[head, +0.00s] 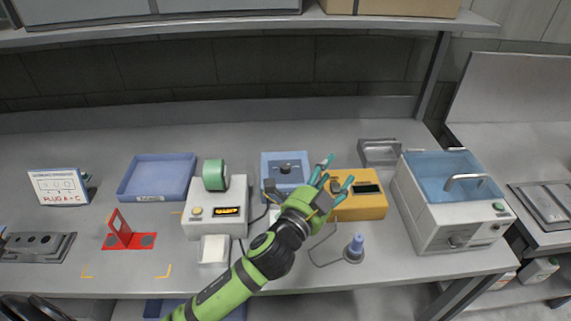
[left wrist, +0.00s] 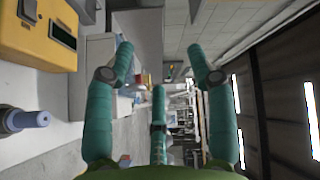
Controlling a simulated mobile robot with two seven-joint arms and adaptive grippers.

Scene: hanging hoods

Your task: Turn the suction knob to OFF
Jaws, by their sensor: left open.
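No readable label shows which control is the suction knob. A yellow box (head: 362,206) with a dark display stands right of the middle of the bench. In the head view my gripper covers the box's left part. My left gripper (head: 334,179) is open and empty, its teal fingers spread over that left part. In the left wrist view, the spread fingers (left wrist: 165,70) hold nothing. My right gripper is not in view.
A white unit with a blue lid (head: 440,175) and a front knob (head: 457,240) stands at right. A white device (head: 215,205) with a green roll and a blue tray (head: 157,177) are at left.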

